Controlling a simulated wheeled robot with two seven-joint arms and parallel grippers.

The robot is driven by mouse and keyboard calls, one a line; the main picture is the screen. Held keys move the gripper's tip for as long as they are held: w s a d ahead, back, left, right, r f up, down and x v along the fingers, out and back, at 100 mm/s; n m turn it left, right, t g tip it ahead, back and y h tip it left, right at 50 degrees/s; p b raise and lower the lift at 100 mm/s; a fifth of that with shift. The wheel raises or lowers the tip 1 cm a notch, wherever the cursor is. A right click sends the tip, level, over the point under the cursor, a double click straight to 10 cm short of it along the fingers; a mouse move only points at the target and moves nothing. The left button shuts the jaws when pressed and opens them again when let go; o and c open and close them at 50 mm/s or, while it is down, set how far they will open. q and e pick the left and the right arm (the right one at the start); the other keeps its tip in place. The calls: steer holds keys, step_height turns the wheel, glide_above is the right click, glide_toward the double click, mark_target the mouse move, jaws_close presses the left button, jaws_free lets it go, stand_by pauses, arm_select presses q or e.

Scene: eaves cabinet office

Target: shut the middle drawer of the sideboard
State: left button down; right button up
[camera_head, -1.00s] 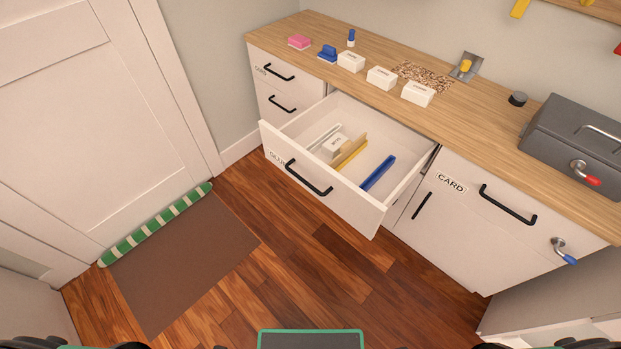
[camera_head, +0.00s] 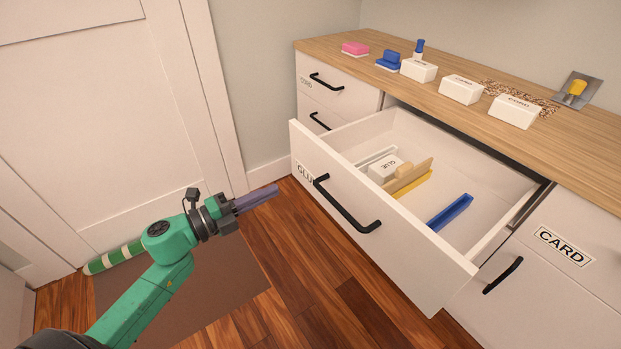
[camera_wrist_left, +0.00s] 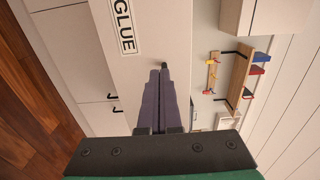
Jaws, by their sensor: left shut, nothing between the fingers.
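The sideboard's middle drawer (camera_head: 370,235), labelled GLUE, stands pulled well out in the head view, with a black bar handle (camera_head: 345,205) on its front. Inside lie a white GLUE box (camera_head: 384,168), a tan and yellow item (camera_head: 410,180) and a blue bar (camera_head: 450,212). My left gripper (camera_head: 272,190) is shut and empty, in front of and to the left of the drawer front, apart from it in the head view. In the left wrist view its closed fingers (camera_wrist_left: 162,85) point toward the white GLUE front (camera_wrist_left: 145,45). My right gripper is not in view.
A CARD front (camera_head: 550,265) is to the right. A brown mat (camera_head: 215,290) and a striped roll (camera_head: 115,258) lie by the door.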

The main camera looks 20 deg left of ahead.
mark_target(319, 169)
arm_select(q)
steer(key=x, duration=1.1)
steer(key=shift+w, duration=0.15)
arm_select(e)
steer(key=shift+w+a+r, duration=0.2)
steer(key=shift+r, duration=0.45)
